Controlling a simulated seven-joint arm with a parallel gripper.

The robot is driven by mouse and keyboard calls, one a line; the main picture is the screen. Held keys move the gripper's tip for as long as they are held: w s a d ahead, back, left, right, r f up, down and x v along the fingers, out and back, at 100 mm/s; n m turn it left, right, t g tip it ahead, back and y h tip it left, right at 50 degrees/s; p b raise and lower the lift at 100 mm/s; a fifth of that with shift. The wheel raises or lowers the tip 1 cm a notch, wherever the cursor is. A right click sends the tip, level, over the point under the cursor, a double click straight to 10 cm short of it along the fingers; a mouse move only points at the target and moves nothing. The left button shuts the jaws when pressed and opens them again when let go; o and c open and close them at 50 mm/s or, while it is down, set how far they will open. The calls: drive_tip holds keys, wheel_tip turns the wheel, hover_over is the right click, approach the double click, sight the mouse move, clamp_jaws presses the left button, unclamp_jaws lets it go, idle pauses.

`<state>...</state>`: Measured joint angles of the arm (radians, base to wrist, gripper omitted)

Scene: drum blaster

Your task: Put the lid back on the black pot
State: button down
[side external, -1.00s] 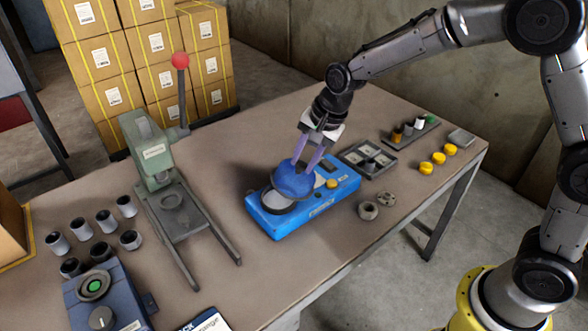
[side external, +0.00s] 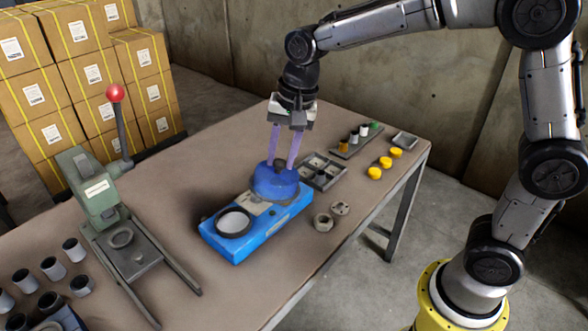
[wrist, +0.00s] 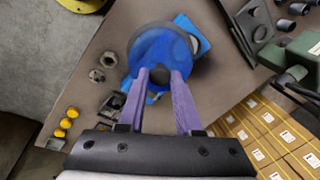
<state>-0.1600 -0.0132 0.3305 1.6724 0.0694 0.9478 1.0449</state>
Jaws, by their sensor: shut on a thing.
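A blue dome-shaped lid (side external: 275,183) with a dark knob is held between the two purple fingers of my gripper (side external: 283,163). It is over the back right end of a blue base unit (side external: 258,234); I cannot tell whether it touches the unit. A shallow black-rimmed round pot (side external: 234,223) with a pale inside sits uncovered on the front left part of the unit. The lid is to the right of and behind the pot. In the wrist view the lid (wrist: 160,55) fills the space beyond my fingertips (wrist: 160,74) and hides much of the unit.
A green press (side external: 97,195) with a red-knobbed lever stands at left. Several dark cups (side external: 52,268) are at front left. A grey divided tray (side external: 320,171), two metal nuts (side external: 324,222) and yellow caps (side external: 385,162) lie to the right. The table's front edge is close to the nuts.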

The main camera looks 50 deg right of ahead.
drive_tip(key=w+a+f+n, duration=0.3)
drive_tip(key=w, duration=0.7)
wheel_tip(320, 180, down, 11)
drive_tip(key=w+a+g+h, duration=0.1)
drive_tip(key=w+a, duration=0.1)
drive_tip(key=shift+w+a+f+n+h, duration=0.15)
drive_tip(key=shift+w+a+n+h, duration=0.1)
drive_tip(key=shift+n+h, duration=0.15)
drive_tip(key=shift+f, duration=0.2)
idle(1.5)
drive_tip(key=shift+c, duration=0.2)
unclamp_jaws()
idle(0.4)
wheel_tip(320, 180, up, 7)
idle(1.3)
